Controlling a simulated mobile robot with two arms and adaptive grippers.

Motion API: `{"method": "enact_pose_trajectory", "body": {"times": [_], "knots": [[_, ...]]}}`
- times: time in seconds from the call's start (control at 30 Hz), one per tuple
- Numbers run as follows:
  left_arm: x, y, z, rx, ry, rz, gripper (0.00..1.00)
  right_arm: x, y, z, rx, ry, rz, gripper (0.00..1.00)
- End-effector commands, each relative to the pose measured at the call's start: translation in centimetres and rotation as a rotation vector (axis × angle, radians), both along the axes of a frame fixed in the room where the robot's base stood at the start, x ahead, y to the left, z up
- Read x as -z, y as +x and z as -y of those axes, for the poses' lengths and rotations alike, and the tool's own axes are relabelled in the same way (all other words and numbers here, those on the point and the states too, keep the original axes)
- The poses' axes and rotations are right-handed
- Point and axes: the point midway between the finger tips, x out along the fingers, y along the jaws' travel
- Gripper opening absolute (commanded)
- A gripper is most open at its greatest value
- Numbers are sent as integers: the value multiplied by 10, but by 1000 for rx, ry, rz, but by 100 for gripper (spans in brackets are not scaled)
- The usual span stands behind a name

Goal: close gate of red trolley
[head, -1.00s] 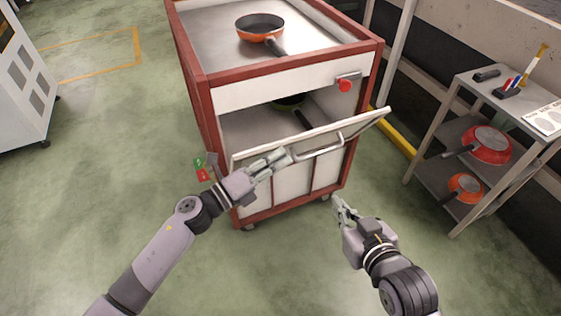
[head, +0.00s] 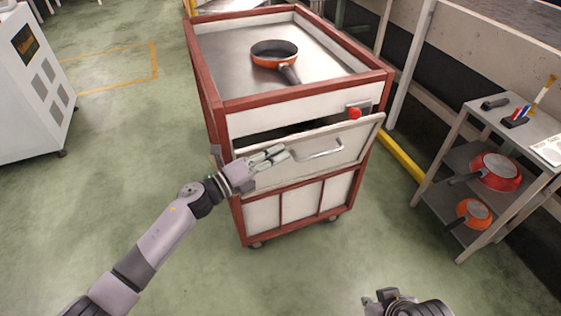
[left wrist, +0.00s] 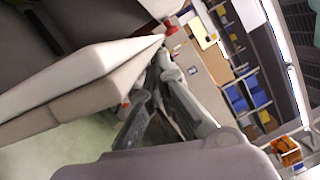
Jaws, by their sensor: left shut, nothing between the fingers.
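The red trolley (head: 222,105) stands in the middle of the head view. Its white gate (head: 345,148), with a metal handle (head: 318,151), is tilted up and nearly upright, with a dark gap along its top. My left gripper (head: 280,156) is shut and empty, against or very near the gate's outer face, left of the handle. In the left wrist view the fingers (left wrist: 165,95) are beside the pale gate panel (left wrist: 75,90); contact is hard to tell. A red knob (head: 355,113) sits above the gate. My right gripper (head: 380,297) is low in the head view, its fingers mostly unclear.
An orange pan (head: 274,55) lies on the trolley's top. A grey shelf (head: 440,205) with red and orange pans stands at the right, near a yellow floor rail (head: 405,157). A white cabinet (head: 35,90) is at far left. Floor in front is clear.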

Motion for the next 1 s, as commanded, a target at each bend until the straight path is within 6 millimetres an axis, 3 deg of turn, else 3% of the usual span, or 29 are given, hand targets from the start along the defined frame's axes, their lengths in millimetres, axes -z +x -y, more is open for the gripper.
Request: {"method": "enact_pose_trajectory", "body": {"times": [0.3, 1.0], "knots": [[-5, 14, -5, -1, -1, 1, 0, 1, -3, 1, 1, -3, -14, 0], [-2, 13, -6, 1, 0, -1, 0, 0, 0, 0, 0, 0, 3, 0]]}}
